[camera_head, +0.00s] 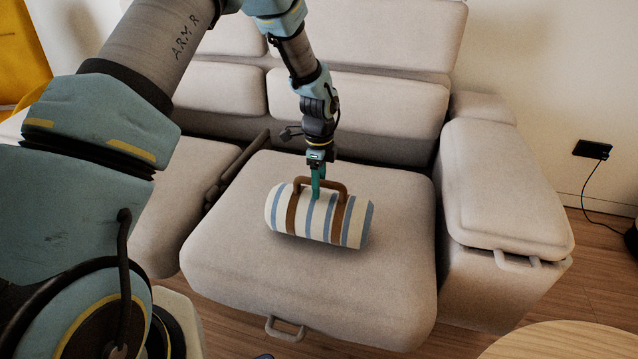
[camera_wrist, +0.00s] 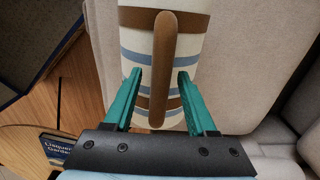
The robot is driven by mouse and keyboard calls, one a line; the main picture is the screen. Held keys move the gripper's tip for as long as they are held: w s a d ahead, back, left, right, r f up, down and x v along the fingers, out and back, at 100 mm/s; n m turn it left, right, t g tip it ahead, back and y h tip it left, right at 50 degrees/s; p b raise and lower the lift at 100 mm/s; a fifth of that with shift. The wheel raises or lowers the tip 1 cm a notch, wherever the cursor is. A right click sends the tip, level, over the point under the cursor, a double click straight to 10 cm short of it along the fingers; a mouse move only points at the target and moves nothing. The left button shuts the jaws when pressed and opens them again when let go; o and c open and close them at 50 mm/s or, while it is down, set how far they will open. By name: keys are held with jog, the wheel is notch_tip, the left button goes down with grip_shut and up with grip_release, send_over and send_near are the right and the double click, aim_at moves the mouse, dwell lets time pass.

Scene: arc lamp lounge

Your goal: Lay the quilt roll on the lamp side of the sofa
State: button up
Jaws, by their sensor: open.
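The quilt roll (camera_head: 322,221), cream with blue stripes, two brown straps and a brown carry handle, lies on its side on the right seat of the beige sofa (camera_head: 320,285). My gripper (camera_head: 317,190) points down at the handle from above. In the wrist view, the open teal fingers (camera_wrist: 159,76) stand on either side of the brown handle (camera_wrist: 164,60), with a gap on each side. The quilt roll (camera_wrist: 200,42) fills the top middle of that view. No lamp can be made out for certain.
The sofa's right armrest (camera_head: 505,190) stands beside the seat. A wall socket (camera_head: 592,149) with a black cable is at the right. A round wooden table (camera_head: 560,342) is at the lower right. Bare seat surrounds the roll.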

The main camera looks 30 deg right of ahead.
notch_tip(320, 180, up, 12)
jog(key=w+a+r+n, duration=0.1)
jog(key=a+r+n, duration=0.1)
jog(key=a+n, duration=0.5)
jog(key=w+a+r+n, duration=0.1)
jog(key=a+r+n, duration=0.15)
jog(key=a, duration=0.85)
jog(key=s+a+n, duration=0.3)
jog(key=a+n, duration=0.2)
jog(key=a, duration=0.1)
jog(key=s+a+r+n+t, duration=0.1)
jog(key=s+a+n, duration=0.2)
jog(key=a+n, duration=0.2)
jog(key=s+a+n, duration=0.3)
jog(key=a+n, duration=0.3)
jog(key=a, duration=0.2)
jog(key=shift+a+r+t, duration=0.15)
jog(key=shift+r+t, duration=0.05)
jog(key=shift+t, duration=0.1)
jog(key=shift+s, duration=0.1)
notch_tip(320, 180, up, 12)
jog(key=p, duration=1.2)
jog(key=shift+r, duration=0.15)
